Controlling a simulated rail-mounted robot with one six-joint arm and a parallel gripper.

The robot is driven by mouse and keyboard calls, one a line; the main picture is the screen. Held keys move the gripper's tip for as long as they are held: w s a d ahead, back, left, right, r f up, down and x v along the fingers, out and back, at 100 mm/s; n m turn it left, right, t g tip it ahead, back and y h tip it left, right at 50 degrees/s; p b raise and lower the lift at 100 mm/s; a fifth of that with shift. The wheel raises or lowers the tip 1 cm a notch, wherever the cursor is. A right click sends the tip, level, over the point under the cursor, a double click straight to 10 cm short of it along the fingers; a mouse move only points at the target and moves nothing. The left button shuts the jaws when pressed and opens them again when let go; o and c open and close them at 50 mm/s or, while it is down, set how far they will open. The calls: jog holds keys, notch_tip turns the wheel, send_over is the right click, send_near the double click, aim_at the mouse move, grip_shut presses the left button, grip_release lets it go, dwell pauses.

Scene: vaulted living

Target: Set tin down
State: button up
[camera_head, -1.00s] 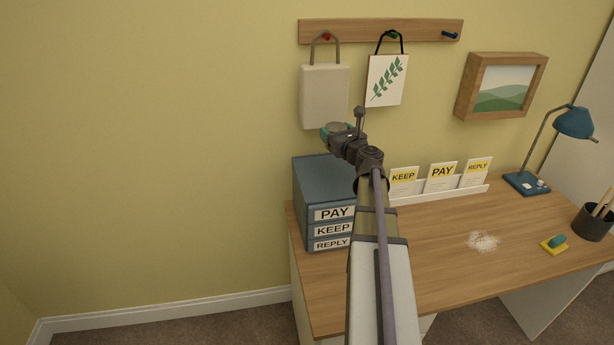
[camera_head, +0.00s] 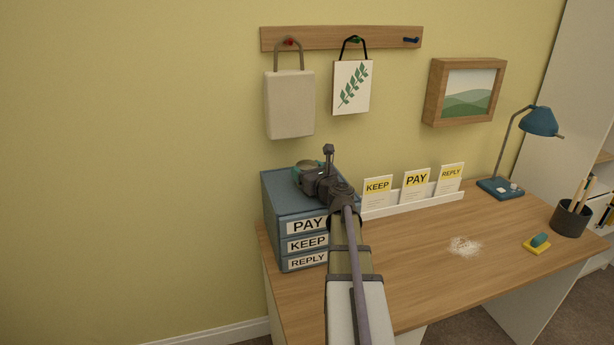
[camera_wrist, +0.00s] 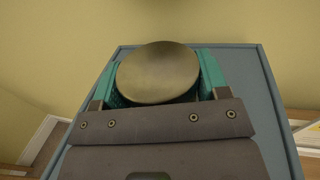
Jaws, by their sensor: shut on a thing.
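The tin shows in the wrist view (camera_wrist: 158,72) as a round, dull brassy lid between the two teal fingers of my gripper (camera_wrist: 160,85). My gripper is shut on it. In the head view the gripper (camera_head: 307,172) is over the top of the blue drawer box (camera_head: 278,190), and the tin is mostly hidden by my wrist. The box top (camera_wrist: 252,110) fills the area below and around the tin in the wrist view. I cannot tell whether the tin touches it.
The box has PAY, KEEP and REPLY drawers and stands at the left of the wooden desk (camera_head: 400,270). A letter rack (camera_head: 415,204) with cards is to its right. Two bags, a beige one (camera_head: 289,105) and a leaf-print one (camera_head: 352,88), hang above. A lamp (camera_head: 540,122) stands farther right.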

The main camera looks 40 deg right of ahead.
jog(key=shift+f, duration=0.2)
jog(key=o, duration=1)
jog(key=shift+r, duration=0.2)
jog(key=s, duration=0.4)
jog(key=s+a, duration=0.1)
jog(key=s, duration=0.3)
jog(key=s+a, duration=0.1)
jog(key=s, duration=0.3)
